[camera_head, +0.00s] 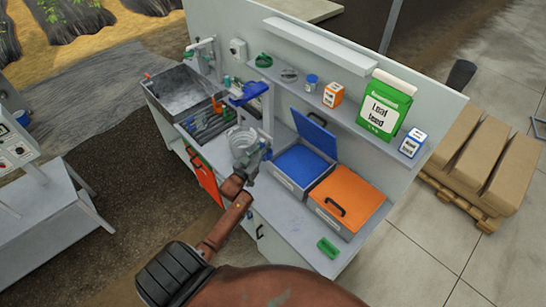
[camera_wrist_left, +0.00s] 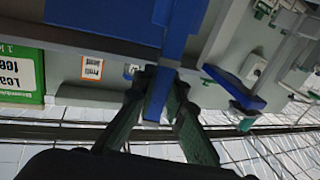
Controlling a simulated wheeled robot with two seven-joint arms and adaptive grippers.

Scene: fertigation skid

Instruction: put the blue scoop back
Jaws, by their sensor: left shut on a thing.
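My left gripper (camera_head: 256,166) is over the workbench, just left of the open blue bin. In the left wrist view its dark fingers (camera_wrist_left: 160,105) are shut on a narrow blue piece (camera_wrist_left: 154,108), which looks like the blue scoop's handle. The rest of the scoop is hard to separate from the blue surfaces behind. The blue bin (camera_head: 282,177) has its blue lid (camera_head: 315,133) raised, with a dark handle, and blue shows inside it. My right gripper is not in view.
An orange-lidded bin (camera_head: 348,197) stands closed beside the blue one. A clear coiled vessel (camera_head: 243,140) and a blue-topped stand (camera_head: 248,93) are close to my gripper. A green block (camera_head: 328,248) lies at the counter's front. The shelf (camera_head: 345,116) holds a green bag (camera_head: 386,106) and boxes.

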